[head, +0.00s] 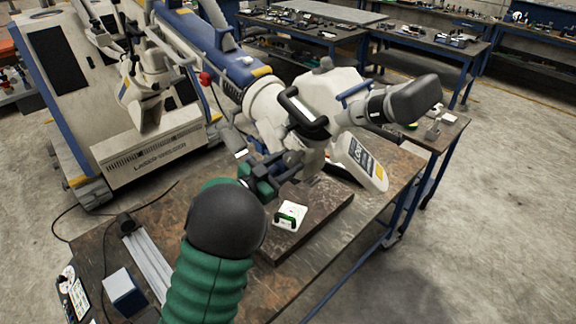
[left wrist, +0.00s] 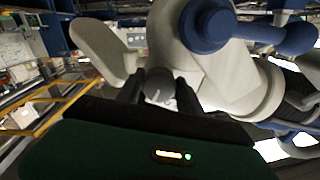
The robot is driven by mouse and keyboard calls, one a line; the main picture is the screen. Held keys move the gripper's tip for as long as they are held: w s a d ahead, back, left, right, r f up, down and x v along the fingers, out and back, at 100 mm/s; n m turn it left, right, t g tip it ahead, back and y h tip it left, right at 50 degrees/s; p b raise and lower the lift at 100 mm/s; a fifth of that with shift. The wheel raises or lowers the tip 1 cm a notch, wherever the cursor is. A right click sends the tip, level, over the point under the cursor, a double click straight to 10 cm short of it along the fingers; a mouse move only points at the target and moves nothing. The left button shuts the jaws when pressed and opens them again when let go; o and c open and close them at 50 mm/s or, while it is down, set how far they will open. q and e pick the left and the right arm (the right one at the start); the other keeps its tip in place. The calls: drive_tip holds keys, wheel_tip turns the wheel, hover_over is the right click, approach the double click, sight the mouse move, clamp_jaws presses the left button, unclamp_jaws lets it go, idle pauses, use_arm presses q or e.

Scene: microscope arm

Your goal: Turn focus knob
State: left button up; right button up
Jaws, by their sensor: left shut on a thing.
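The microscope arm (head: 345,110), white with dark eyepiece parts and a black loop handle (head: 303,112), reaches over the worktable. My left gripper (head: 290,163) is at its near side, below the loop handle. The white microscope body (left wrist: 195,65) lies just beyond. In the head view the knob is mostly hidden by the gripper. My right gripper is not in view.
The brown worktable (head: 330,230) bears a dark plate (head: 322,215) with a small white and green piece (head: 290,215). A blue and white box (head: 123,290) stands at lower left. A large white machine (head: 75,70) stands behind left. More benches line the back.

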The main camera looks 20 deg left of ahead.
use_arm(q)
drive_tip(key=m+b, duration=0.2)
drive_tip(key=m, duration=0.1)
drive_tip(key=shift+f, duration=0.2)
drive_tip(key=shift+r+m+b, duration=0.15)
drive_tip(key=shift+m+b, duration=1.05)
drive_tip(key=shift+b, duration=0.05)
drive_tip(key=o, duration=1.4)
drive_tip(key=shift+a, duration=0.15)
drive_tip(key=b+v, duration=0.3)
drive_tip(key=v, duration=1.3)
drive_tip(key=shift+s+a, duration=0.1)
drive_tip(key=shift+s, duration=0.25)
